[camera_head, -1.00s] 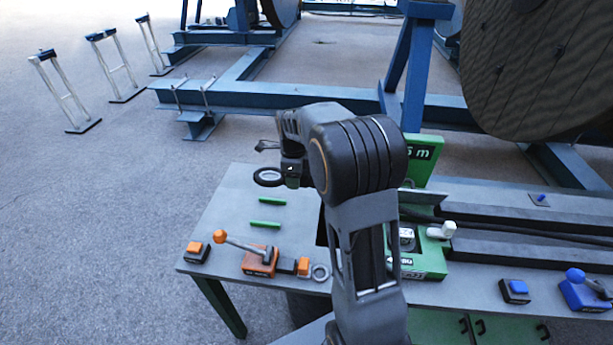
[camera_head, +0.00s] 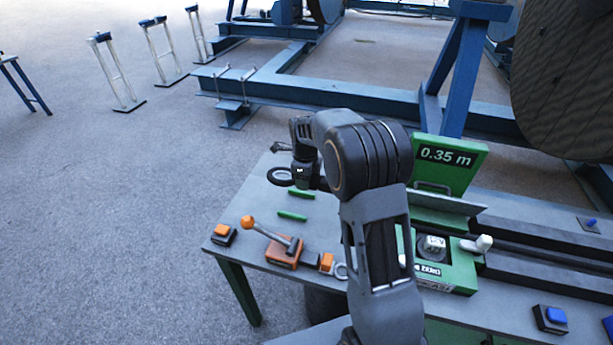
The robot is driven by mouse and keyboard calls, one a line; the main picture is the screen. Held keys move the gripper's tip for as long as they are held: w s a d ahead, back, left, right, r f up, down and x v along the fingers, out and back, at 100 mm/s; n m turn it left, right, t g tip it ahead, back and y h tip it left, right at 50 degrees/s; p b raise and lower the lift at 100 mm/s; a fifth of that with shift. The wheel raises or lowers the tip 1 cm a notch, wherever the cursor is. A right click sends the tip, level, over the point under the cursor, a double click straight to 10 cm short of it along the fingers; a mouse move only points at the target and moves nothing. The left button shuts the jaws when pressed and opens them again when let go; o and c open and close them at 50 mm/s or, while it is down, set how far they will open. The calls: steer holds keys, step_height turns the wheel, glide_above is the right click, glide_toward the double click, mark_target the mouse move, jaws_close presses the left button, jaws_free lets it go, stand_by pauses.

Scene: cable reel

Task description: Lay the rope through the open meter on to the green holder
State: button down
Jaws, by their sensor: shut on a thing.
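The green meter (camera_head: 462,272) stands on the table with its panel (camera_head: 447,162) raised behind, reading 0.35 m. A white-ended lever (camera_head: 478,243) sticks out at its right. Two short green bars, (camera_head: 302,195) and (camera_head: 292,216), lie on the table left of the meter; they look like the green holder. My gripper (camera_head: 305,178) is left of the meter, close to the far bar, and shut. The held part looks like the dark rope's end, but it is small and partly hidden. A dark ring (camera_head: 281,177) sits at its left side. My arm hides the rope's path near the meter.
A dark channel (camera_head: 545,245) and a blue button (camera_head: 551,317) lie right. Blue frames and a large reel (camera_head: 565,85) stand behind. Left floor is mostly clear.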

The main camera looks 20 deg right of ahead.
mark_target(305, 209)
steer(key=shift+f+b, duration=3.25)
steer(key=shift+f, duration=2.25)
steer(key=c, duration=0.5)
jaws_free()
steer(key=shift+f, duration=0.1)
